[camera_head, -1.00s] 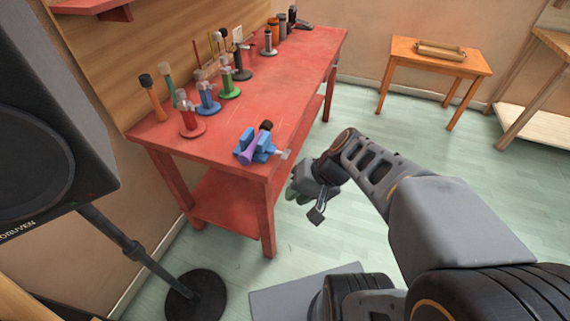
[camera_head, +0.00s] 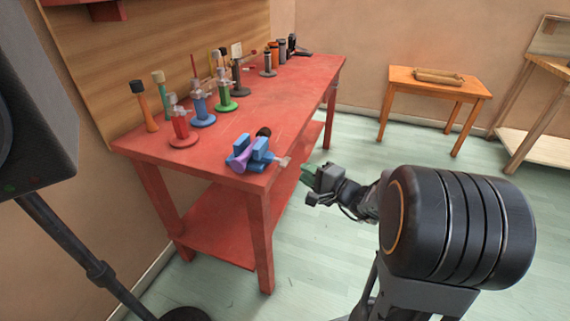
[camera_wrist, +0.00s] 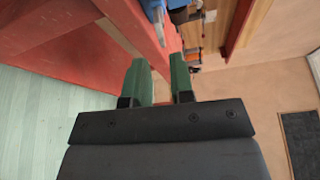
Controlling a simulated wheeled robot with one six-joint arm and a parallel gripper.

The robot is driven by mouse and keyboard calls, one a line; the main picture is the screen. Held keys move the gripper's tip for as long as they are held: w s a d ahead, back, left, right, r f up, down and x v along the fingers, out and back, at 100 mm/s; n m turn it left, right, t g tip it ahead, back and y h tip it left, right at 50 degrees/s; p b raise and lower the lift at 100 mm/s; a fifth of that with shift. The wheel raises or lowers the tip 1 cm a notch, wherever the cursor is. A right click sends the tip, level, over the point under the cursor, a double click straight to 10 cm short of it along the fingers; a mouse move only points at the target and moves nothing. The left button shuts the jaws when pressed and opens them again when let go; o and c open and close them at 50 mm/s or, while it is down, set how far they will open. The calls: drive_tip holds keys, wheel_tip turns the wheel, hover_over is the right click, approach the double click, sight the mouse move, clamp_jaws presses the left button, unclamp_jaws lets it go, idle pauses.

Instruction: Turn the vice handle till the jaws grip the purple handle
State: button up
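The blue vice (camera_head: 262,153) sits on the near right corner of the red bench. A purple handle (camera_head: 240,160) with a dark round end lies between its blue jaws; I cannot tell whether both jaws touch it. Part of the vice (camera_wrist: 178,4) shows beyond the fingertips at the top.
The red bench (camera_head: 290,95) carries several coloured stands and bottles along its back. A black speaker (camera_head: 35,110) on a stand is at left. A small wooden table (camera_head: 400,75) stands at the back right.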

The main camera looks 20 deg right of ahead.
sight(285, 161)
drive_tip(key=x, duration=0.8)
drive_tip(key=shift+w+a, duration=0.1)
drive_tip(key=shift+w, duration=0.05)
drive_tip(key=shift+c, duration=0.4)
clamp_jaws()
